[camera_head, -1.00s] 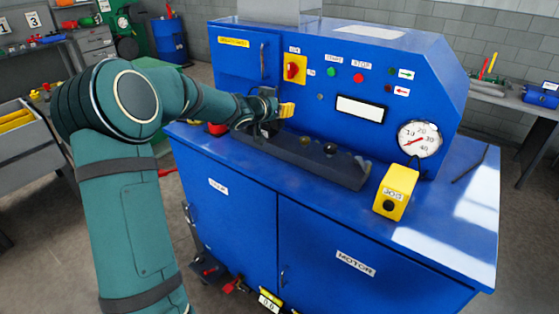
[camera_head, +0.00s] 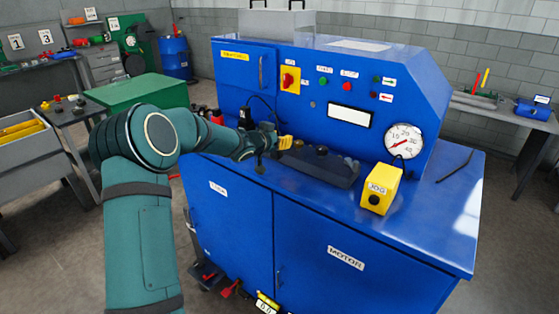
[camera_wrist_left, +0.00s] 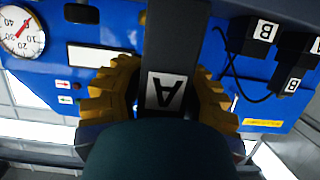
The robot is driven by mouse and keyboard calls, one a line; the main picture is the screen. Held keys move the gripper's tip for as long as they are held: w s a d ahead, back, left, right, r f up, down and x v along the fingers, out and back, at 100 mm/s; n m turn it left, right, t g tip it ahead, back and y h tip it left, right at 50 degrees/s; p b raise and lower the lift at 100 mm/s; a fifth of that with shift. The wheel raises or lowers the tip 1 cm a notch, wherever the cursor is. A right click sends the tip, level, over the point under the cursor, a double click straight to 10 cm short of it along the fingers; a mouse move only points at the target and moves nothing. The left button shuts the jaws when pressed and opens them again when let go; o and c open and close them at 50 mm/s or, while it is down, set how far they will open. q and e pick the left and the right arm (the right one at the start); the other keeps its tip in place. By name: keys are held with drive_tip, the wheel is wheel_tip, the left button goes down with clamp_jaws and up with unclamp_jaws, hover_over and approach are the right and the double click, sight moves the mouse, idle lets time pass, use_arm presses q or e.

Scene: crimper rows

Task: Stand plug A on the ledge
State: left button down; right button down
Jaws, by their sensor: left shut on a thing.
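My left gripper (camera_head: 282,143) has yellow ribbed fingers and is in front of the blue machine, by the left end of a dark rail. Plug A's lower end is hidden by the wrist. In the head view a small dark part hangs under the gripper; I cannot tell if it is the plug. I cannot tell which surface is the ledge. My right gripper is not in view.
The dark rail (camera_head: 325,170) with several round knobs lies on the blue machine's top. A yellow JOG box (camera_head: 381,188) stands right of it. The top's right side is mostly clear.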

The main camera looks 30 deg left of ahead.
use_arm(q)
drive_tip(key=shift+f+b, duration=0.85)
drive_tip(key=shift+f, duration=2.2)
drive_tip(key=shift+f, duration=0.15)
drive_tip(key=c, duration=0.6)
unclamp_jaws()
drive_tip(key=shift+c, duration=0.2)
